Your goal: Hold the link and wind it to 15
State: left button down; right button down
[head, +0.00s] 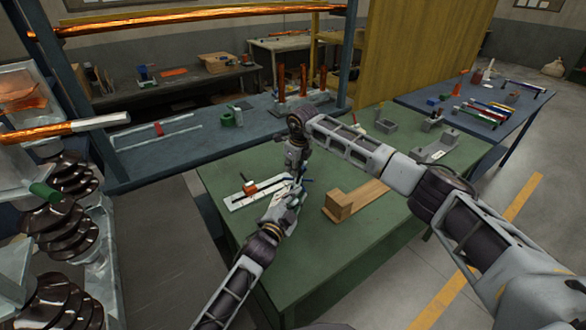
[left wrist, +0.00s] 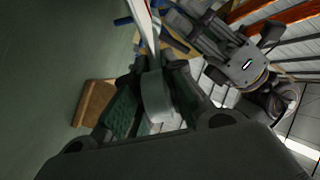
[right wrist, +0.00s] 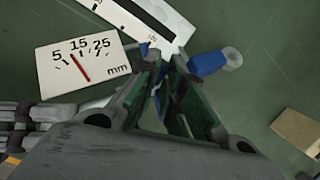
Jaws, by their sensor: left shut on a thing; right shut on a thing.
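The link, a pale grey piece (left wrist: 155,95) in the left wrist view, sits between the fingers of my left gripper (head: 291,190), which is shut on it. My right gripper (head: 297,177) is shut just above, beside the left one. A blue-ended piece (right wrist: 207,64) comes out beside its fingertips; the part gripped is mostly hidden. The white gauge card (right wrist: 80,58) in the right wrist view reads 5, 15, 25 mm. Its red needle (right wrist: 80,67) points at about 15, perhaps slightly to the 5 side.
A white slotted plate (head: 238,204) with a red block (head: 250,187) lies on the green table (head: 235,245) left of the grippers. A wooden block (head: 340,207) stands to their right. Grey fixtures (head: 437,150) are farther back right. The near table surface is clear.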

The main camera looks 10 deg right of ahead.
jog(key=c, duration=1.7)
grip_release()
jog(key=shift+s+a+r, duration=0.15)
jog(key=shift+a, duration=0.1)
jog(key=shift+o, duration=0.8)
jog(key=shift+d, duration=0.1)
jog(key=shift+r, duration=0.1)
jog(key=a+v, duration=0.1)
jog(key=v, duration=1)
jog(key=shift+d+r, duration=0.3)
jog(key=shift+d, duration=0.15)
